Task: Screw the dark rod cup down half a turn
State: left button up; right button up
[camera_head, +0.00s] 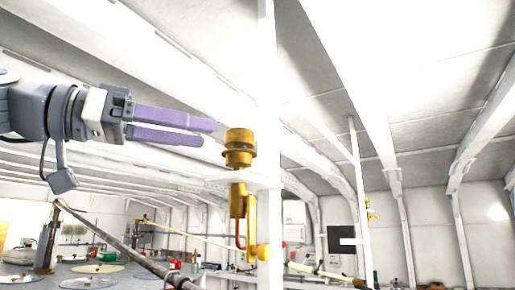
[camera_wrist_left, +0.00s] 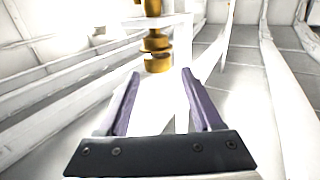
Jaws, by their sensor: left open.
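A brass-coloured cup (camera_head: 239,146) stands upright above a white bracket on a white post. I cannot tell from its colour whether it is the dark rod cup. A brass body (camera_head: 238,200) hangs below the bracket. My left gripper (camera_head: 209,133), with purple fingers, is open and empty just left of the cup, around the height of its top. In the left wrist view the cup (camera_wrist_left: 158,54) shows upside down, just beyond and between the open fingertips (camera_wrist_left: 161,73), with no contact clear. My right gripper is not in view.
The white post (camera_head: 268,110) rises just right of the cup. A dark rod (camera_head: 125,248) slants across the lower left, and a thin yellow rod (camera_head: 195,236) runs behind it. White beams (camera_head: 365,80) cross overhead. The space left of the cup holds only my arm.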

aim_at(252, 138)
pick_arm(q)
jog(key=shift+s+d+r, duration=0.15)
jog(key=shift+s+d, duration=0.05)
jog(key=shift+d, duration=0.1)
jog(key=shift+w+d, duration=0.15)
jog(key=shift+d, duration=0.2)
jog(key=p+x, duration=0.3)
jog(key=x, duration=0.5)
jog(key=shift+r, duration=0.1)
jog(key=shift+w+d, duration=0.3)
jog(key=shift+d, duration=0.25)
jog(key=shift+c, duration=0.4)
grip_shut()
